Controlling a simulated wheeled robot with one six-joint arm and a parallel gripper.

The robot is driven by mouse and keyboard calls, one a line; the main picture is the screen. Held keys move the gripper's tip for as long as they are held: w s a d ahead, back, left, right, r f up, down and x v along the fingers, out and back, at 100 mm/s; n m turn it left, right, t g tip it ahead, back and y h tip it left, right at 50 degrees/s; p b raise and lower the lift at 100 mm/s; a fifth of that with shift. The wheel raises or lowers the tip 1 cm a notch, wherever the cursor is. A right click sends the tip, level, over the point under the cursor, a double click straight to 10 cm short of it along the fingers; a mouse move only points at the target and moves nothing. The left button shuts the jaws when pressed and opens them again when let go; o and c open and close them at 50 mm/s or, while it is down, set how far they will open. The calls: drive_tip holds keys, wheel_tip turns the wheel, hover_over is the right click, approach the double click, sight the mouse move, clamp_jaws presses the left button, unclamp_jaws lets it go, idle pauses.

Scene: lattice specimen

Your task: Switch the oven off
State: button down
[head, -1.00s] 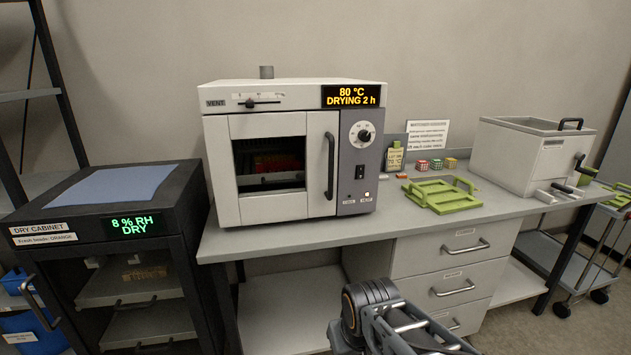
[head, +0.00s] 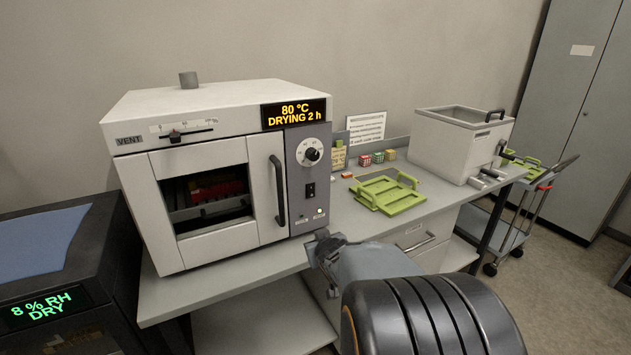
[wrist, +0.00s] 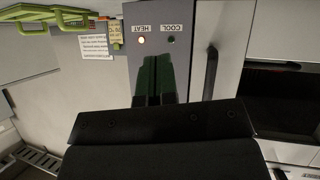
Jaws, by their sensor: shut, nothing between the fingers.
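The white oven (head: 206,241) stands on the bench with its door shut. Its display (head: 295,113) reads 80 °C, DRYING 2 h. The grey control panel (head: 296,172) carries a round dial (head: 312,154), a black rocker switch (head: 310,190) and two small lamps. The right lamp (head: 319,211) glows; the wrist view, upside down, shows the lit lamp (wrist: 141,40) by HEAT and a dark lamp (wrist: 171,40) by COOL. My gripper (head: 322,241) is shut and empty, low in front of the panel. The fingers (wrist: 157,60) point at the panel; the switch is not visible there.
A grey bath (head: 455,145) stands farther right. The oven's door handle (head: 278,190) is just left of the panel. The dry cabinet (head: 80,285) is at left.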

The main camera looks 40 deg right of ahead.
drive_tip(key=d+r+t+y+p, duration=0.1)
drive_tip(key=d+r+t+p, duration=0.3)
drive_tip(key=d+r, duration=0.15)
drive_tip(key=n+t+y+p, duration=0.1)
drive_tip(key=p, duration=0.2)
approach(311, 193)
drive_tip(key=x, duration=0.7)
drive_tip(key=shift+w+d+f, duration=0.1)
drive_tip(key=shift+w+f, duration=0.1)
drive_tip(key=shift+f, duration=0.15)
drive_tip(key=f+t+b, duration=0.1)
drive_tip(key=b, duration=0.2)
drive_tip(key=shift+w+f+b, duration=0.1)
drive_tip(key=shift+w+b, duration=0.1)
drive_tip(key=shift+b, duration=0.2)
drive_tip(key=shift+t+b, duration=0.3)
drive_tip(key=shift+b, duration=0.65)
drive_tip(key=t+b, duration=0.1)
drive_tip(key=b, duration=0.3)
drive_tip(key=shift+w, duration=0.1)
drive_tip(key=shift+r+t+b, duration=0.35)
drive_tip(key=shift+r+t, duration=0.05)
drive_tip(key=shift+r, duration=0.1)
